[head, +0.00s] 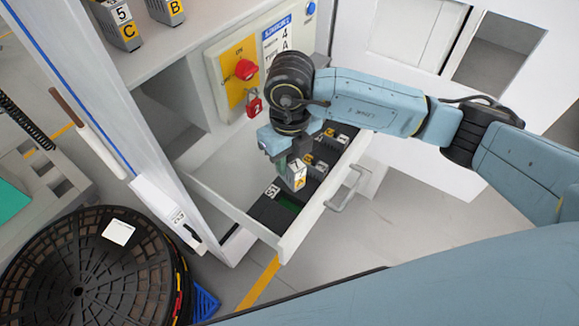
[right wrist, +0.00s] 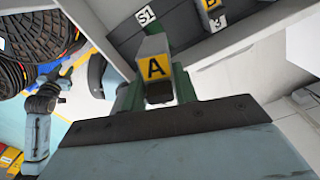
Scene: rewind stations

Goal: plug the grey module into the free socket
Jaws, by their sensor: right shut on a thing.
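My right gripper (head: 285,163) is shut on the grey module (head: 297,177), which has a yellow label. In the right wrist view the module (right wrist: 154,45) shows the letter A between the green fingers (right wrist: 156,92). It hangs above the open drawer, apart from the slots as far as I can see. The free socket (head: 287,204), a dark slot with green inside, lies just below it, beside the S1 label (head: 272,191). That label also shows in the right wrist view (right wrist: 145,15). My left arm shows small at the left of the right wrist view; its jaws are unclear.
Several other modules (head: 320,167) sit in the drawer's far part. The drawer's white front wall (head: 318,207) stands close to the gripper. A red lock (head: 254,104) hangs on the cabinet panel (head: 216,73). Black reels (head: 90,265) stand at the lower left.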

